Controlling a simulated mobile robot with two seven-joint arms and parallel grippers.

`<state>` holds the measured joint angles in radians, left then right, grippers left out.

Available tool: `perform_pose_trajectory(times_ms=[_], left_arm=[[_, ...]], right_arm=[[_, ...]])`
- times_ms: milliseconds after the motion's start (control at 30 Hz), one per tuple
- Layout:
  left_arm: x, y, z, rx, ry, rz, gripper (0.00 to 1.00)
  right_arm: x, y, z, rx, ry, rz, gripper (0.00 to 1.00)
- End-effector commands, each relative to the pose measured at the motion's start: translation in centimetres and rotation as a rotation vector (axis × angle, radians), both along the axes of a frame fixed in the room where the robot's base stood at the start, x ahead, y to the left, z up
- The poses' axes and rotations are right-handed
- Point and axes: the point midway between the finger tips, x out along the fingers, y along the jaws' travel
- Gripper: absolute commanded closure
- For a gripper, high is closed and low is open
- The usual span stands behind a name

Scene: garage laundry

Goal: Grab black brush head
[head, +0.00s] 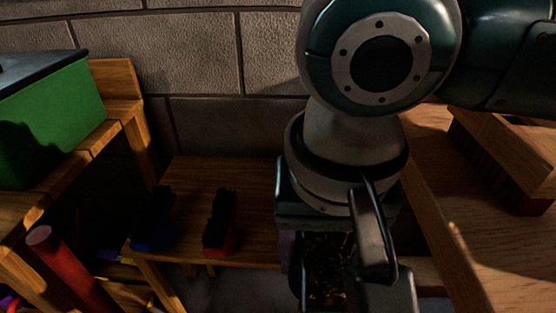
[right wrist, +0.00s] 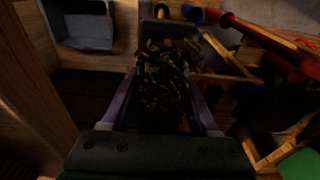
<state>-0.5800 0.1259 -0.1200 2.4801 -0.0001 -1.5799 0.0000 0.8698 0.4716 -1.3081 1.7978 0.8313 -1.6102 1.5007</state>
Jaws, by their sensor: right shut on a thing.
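My right gripper (head: 328,285) comes down from the top in the head view. Its fingers are closed around a dark, bristly brush head (head: 328,262). In the right wrist view the brush head (right wrist: 165,80) sits between the two purple-edged fingers, its speckled bristles facing the camera. Its far side and base are mostly hidden, and the dim light makes its colour hard to tell, black to dark brown. Two other black-bristled brush heads stand on the low wooden shelf, one with a blue base (head: 152,238) and one with a red base (head: 219,240). My left gripper is not in view.
A green box (head: 60,115) stands on a wooden ledge at the left. A red pole (head: 68,265) leans below it. A wooden brush (head: 495,150) lies on the bench at the right. The wrist view shows a grey tray (right wrist: 85,25) and clutter at right. A block wall stands behind.

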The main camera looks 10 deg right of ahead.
Motion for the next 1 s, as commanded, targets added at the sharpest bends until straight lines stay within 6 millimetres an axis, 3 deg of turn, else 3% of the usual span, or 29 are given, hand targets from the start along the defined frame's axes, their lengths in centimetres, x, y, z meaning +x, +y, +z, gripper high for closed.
perform_pose_trajectory(times_ms=[33, 233, 567, 767, 1000], left_arm=[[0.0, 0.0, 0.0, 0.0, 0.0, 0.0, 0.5], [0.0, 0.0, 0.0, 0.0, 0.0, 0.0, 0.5], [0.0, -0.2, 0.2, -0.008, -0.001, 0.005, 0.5], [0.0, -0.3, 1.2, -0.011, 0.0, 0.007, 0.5], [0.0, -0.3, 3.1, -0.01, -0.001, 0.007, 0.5]], right_arm=[[0.0, 0.0, 0.0, 0.0, 0.0, 0.0, 0.76], [0.0, 0.0, 0.0, 0.0, 0.0, 0.0, 0.98], [0.0, 0.0, 0.5, 0.002, -0.002, 0.0, 0.99], [0.1, 0.0, 2.9, 0.002, -0.004, 0.0, 0.99], [0.1, 0.1, 8.5, 0.004, -0.005, 0.001, 0.99]])
